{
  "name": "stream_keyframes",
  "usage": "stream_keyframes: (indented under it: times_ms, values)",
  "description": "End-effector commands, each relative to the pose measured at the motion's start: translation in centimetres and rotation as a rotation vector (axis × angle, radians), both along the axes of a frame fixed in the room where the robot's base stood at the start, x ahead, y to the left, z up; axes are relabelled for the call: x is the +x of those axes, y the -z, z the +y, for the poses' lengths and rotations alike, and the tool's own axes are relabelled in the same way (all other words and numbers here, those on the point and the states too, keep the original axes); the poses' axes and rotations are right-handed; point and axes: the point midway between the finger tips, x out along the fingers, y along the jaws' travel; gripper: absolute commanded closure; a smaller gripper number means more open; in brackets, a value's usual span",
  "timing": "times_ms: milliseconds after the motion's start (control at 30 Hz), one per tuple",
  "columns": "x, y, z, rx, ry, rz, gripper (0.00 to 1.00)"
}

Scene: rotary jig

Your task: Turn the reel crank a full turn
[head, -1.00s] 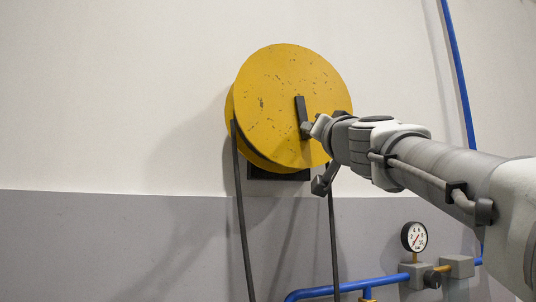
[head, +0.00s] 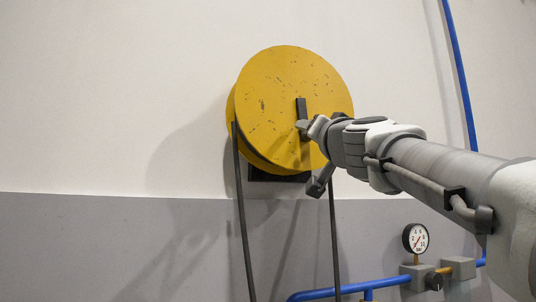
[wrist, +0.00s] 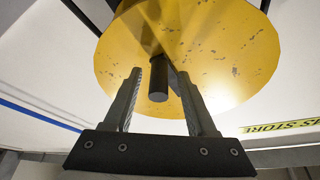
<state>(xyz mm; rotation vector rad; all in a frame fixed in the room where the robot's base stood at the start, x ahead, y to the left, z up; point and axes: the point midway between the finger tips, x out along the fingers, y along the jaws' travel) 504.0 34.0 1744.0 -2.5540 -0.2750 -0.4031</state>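The yellow reel disc (head: 275,95) is mounted on the wall, with a dark crank bar (head: 301,106) on its face, close to upright. My gripper (head: 305,127) is at the lower part of this bar, coming in from the right. In the wrist view, the dark round crank handle (wrist: 158,87) points toward the camera between the two fingers of my gripper (wrist: 160,88). Gaps show on both sides of the handle, so the fingers look open around it. The reel face (wrist: 222,60) fills the view behind. My wrist hides part of the reel's right edge in the head view.
Dark straps or legs (head: 243,220) hang below the reel. A blue pipe (head: 345,288) with a pressure gauge (head: 416,238) runs at the lower right, below my arm. The wall left of the reel is clear.

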Motion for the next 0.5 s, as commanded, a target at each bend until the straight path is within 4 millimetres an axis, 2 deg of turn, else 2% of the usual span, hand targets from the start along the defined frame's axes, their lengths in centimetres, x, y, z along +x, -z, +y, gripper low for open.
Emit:
stream_keyframes:
  times_ms: [267, 500]
  values:
    - [-0.7, 0.3, -0.1, 0.000, 0.002, 0.000, 0.43]
    - [-4.4, 1.8, -0.5, 0.000, 0.001, -0.002, 0.43]
